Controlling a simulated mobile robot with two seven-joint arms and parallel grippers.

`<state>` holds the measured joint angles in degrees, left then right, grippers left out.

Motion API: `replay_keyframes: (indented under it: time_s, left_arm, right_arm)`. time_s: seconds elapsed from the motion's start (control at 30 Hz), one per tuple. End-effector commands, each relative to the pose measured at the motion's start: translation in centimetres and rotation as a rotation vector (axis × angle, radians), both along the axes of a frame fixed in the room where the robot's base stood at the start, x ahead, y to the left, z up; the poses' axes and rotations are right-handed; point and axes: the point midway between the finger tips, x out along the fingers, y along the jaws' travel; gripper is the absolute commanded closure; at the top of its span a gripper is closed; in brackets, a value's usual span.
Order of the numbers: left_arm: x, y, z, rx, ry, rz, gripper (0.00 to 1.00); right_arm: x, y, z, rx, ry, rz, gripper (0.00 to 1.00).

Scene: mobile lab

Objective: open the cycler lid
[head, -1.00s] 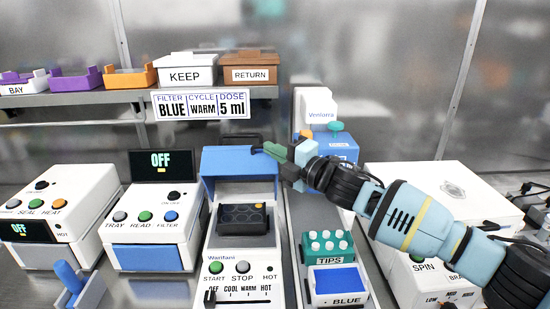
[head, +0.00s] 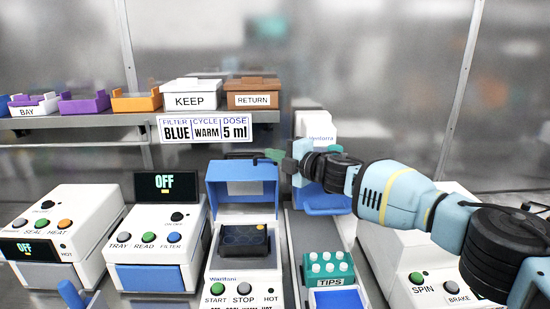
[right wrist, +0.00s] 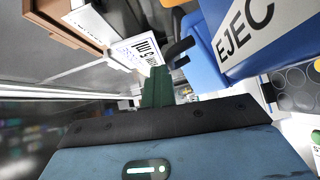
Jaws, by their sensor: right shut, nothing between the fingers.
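The cycler (head: 225,277) is a white box with START and STOP buttons, at centre in the head view. Its blue lid (head: 213,192) stands raised at the back, inner face towards me, with a dark handle (head: 236,155) at its top. A dark well block (head: 243,240) sits uncovered in the body. My right gripper (head: 273,155) is shut and empty, its green fingertips just right of the handle. In the right wrist view the green fingers (right wrist: 157,88) are together beside the black handle (right wrist: 181,52) and the blue lid (right wrist: 203,65). My left gripper is out of view.
The reader (head: 150,250) and sealer (head: 60,230) stand left of the cycler. A tip rack (head: 328,268) stands to its right, with a blue device (head: 325,203) behind. The spinner (head: 410,265) is further right. A shelf (head: 60,123) with trays runs behind.

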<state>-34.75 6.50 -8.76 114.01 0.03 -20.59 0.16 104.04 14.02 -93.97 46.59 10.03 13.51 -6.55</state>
Motion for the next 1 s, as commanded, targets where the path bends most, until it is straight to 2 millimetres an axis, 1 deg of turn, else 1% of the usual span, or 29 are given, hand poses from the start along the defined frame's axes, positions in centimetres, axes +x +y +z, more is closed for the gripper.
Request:
replay_keyframes:
  time_s: [0.27,0.8,1.0]
  left_arm:
    - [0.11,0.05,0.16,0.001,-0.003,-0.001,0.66]
    - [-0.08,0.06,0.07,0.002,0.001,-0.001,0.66]
    - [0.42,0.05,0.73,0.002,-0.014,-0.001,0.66]
  right_arm:
    - [0.55,0.16,-0.31,-0.004,0.055,0.001,1.00]
    - [0.58,0.18,-0.69,-0.004,0.069,0.003,1.00]
    - [0.04,-0.53,-0.52,-0.005,0.068,0.003,1.00]
